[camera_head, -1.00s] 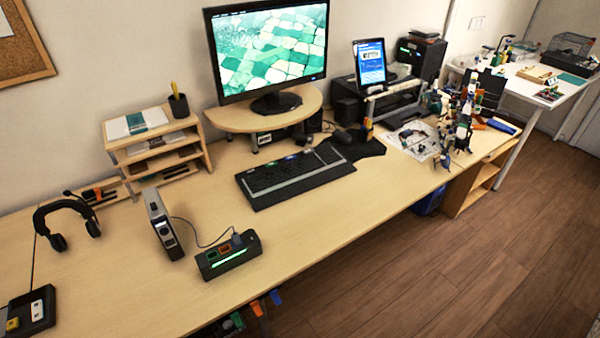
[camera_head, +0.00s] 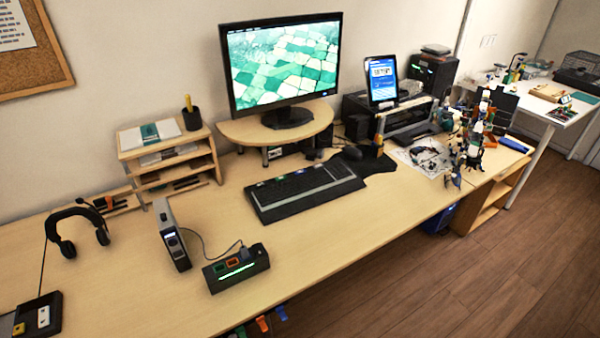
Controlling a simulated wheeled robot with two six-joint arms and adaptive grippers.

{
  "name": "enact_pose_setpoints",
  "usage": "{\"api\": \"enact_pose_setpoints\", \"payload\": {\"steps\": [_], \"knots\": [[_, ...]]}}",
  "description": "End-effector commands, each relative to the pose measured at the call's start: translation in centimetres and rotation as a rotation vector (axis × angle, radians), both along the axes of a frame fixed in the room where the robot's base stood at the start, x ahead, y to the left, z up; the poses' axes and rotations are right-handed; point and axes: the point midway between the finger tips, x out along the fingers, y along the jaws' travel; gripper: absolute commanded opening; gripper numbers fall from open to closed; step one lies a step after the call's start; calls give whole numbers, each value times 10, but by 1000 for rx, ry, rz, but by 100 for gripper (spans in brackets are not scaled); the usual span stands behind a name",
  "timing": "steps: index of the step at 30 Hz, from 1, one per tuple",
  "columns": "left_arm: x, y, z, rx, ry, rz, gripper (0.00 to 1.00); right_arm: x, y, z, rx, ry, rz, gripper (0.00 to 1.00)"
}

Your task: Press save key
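A black and grey keyboard (camera_head: 306,191) lies on the wooden desk in front of the monitor. A few keys in its back row look coloured, blue and green. A black box (camera_head: 236,268) with a green light strip and small orange and green parts on top stands at the desk's front edge. A cable joins it to an upright grey and black device (camera_head: 172,236). Which key is the save key cannot be told at this size. Neither of my grippers is in view.
A monitor (camera_head: 283,62) on a wooden riser (camera_head: 240,131) stands behind the keyboard. A mouse (camera_head: 351,153), a tablet (camera_head: 381,80) and a small robot model (camera_head: 478,130) are to the right. Headphones (camera_head: 77,228) and a shelf (camera_head: 132,140) are left.

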Motion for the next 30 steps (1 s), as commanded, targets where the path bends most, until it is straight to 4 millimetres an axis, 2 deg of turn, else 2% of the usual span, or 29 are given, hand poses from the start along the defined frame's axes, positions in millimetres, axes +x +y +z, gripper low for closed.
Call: {"api": "enact_pose_setpoints", "payload": {"steps": [1, 7, 8, 30], "knots": [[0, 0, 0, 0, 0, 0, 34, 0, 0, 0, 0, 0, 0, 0], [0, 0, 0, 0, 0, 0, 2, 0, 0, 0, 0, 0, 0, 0], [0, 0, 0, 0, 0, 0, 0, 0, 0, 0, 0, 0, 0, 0], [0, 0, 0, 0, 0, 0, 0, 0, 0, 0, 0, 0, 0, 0]]}}
